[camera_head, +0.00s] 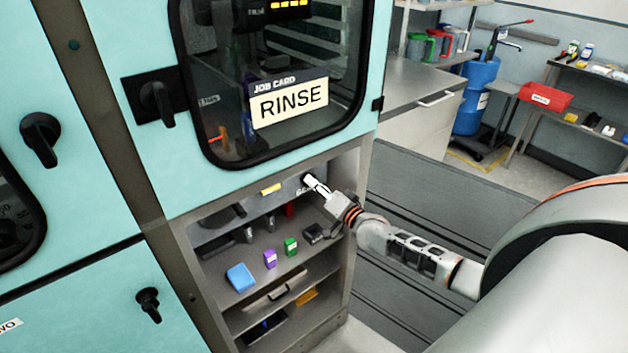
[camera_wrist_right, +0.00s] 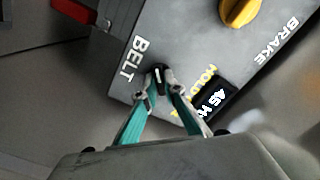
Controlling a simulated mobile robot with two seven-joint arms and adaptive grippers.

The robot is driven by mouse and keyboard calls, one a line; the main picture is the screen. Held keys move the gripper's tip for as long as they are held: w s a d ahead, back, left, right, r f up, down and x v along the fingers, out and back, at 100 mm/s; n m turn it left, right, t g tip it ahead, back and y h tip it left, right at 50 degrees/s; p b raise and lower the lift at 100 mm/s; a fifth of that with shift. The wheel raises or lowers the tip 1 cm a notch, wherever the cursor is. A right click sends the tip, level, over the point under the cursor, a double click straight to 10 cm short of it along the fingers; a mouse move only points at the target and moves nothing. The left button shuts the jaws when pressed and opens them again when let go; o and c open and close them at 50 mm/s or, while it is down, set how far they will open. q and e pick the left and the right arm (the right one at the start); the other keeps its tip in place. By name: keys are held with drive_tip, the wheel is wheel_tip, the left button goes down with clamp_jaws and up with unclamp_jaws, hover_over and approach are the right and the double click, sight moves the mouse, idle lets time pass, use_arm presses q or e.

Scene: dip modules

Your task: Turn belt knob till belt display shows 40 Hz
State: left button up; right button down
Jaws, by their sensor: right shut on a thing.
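The belt knob (camera_wrist_right: 158,74) is small and black with a white line, on a grey panel (camera_wrist_right: 190,55) beside the word BELT. My right gripper (camera_wrist_right: 161,88) is shut on this knob, with one finger on each side. The belt display (camera_wrist_right: 214,97) is a black window with white digits, right of the fingers. It seems to read 45 or 46 Hz; its last part is cut off. In the head view my right gripper (camera_head: 318,187) reaches into the cabinet recess and hides the knob. My left gripper is not in view.
A yellow knob (camera_wrist_right: 240,10) sits near the word BRAKE on the same panel. A red block (camera_wrist_right: 74,10) lies beside the panel. Below the panel, a shelf (camera_head: 235,262) holds blue, purple and green items. A door with a RINSE card (camera_head: 289,103) is above.

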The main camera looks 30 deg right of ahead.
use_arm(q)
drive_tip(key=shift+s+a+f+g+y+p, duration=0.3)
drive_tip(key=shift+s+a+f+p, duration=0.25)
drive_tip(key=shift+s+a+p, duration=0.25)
use_arm(e)
drive_tip(key=n, duration=0.3)
drive_tip(key=shift+n, duration=0.3)
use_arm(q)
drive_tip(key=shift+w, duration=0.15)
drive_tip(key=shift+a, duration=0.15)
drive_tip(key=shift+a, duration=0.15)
use_arm(e)
drive_tip(key=c, duration=2.1)
unclamp_jaws()
drive_tip(key=shift+c, duration=0.2)
drive_tip(key=shift+s, duration=0.1)
drive_tip(key=s, duration=1.1)
drive_tip(key=shift+s+d, duration=0.4)
drive_tip(key=shift+d, duration=0.05)
